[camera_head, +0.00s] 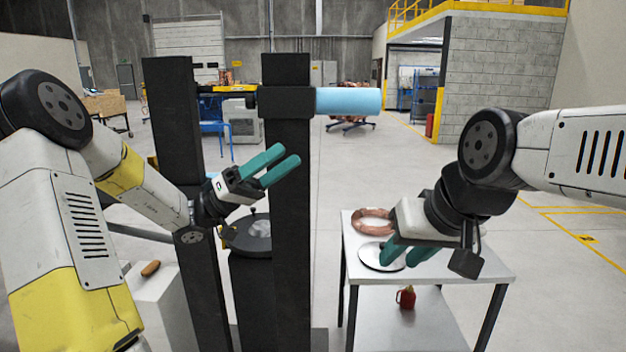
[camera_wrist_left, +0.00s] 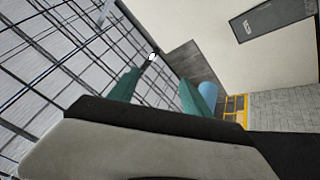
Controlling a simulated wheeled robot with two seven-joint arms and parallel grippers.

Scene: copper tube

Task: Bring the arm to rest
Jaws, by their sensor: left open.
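My left gripper (camera_head: 289,154) is at the left of centre in the head view, in front of a black post, its teal fingers pointing up and right. It is open, with nothing between the fingers in the left wrist view (camera_wrist_left: 158,85). My right gripper (camera_head: 402,258) points down over the white table (camera_head: 480,268); its two teal fingers show a gap and hold nothing visible. A copper tube coil (camera_head: 372,220) lies on the table, left of my right gripper and apart from it.
A black stand (camera_head: 288,215) carries a light blue roller (camera_head: 348,101), also in the left wrist view (camera_wrist_left: 208,94). A white disc (camera_head: 375,258) lies on the table by my right gripper. A red object (camera_head: 406,297) is on the lower shelf. A brown object (camera_head: 150,269) sits on a white block.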

